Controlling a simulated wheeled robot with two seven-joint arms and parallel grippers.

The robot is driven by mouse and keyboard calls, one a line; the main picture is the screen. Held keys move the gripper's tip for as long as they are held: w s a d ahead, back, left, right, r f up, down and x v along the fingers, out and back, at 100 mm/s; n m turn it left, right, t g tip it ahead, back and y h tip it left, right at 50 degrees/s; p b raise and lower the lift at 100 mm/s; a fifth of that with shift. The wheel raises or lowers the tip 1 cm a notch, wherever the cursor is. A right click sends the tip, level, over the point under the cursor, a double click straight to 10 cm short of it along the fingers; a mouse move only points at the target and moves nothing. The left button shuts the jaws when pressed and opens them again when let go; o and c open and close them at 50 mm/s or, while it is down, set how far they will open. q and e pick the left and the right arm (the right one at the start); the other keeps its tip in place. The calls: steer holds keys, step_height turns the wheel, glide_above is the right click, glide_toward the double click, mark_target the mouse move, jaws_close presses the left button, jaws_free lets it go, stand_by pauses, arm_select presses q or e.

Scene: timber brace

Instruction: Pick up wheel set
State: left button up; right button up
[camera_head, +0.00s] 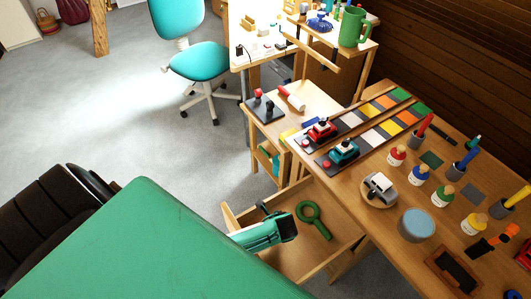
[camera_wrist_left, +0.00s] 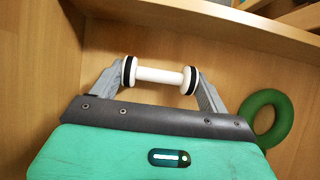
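The wheel set (camera_wrist_left: 160,76) is a white axle with a black-tyred white wheel at each end. In the left wrist view it sits between the grey fingertips of my left gripper (camera_wrist_left: 161,78), one finger against each wheel's outer side, with no clear gap. In the head view my left gripper (camera_head: 283,226) reaches into the open wooden drawer (camera_head: 335,235); the wheel set is hidden there. I cannot tell whether it touches the drawer floor. My right gripper is not in view.
A green ring with a handle (camera_head: 313,220) lies in the drawer, right of my left gripper; its ring also shows in the left wrist view (camera_wrist_left: 265,118). Drawer walls stand close around. The table (camera_head: 390,240) above holds toy vehicles, peg figures and cups.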

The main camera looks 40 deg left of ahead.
arm_select(q)
steer(key=c, duration=0.3)
steer(key=shift+r, duration=0.15)
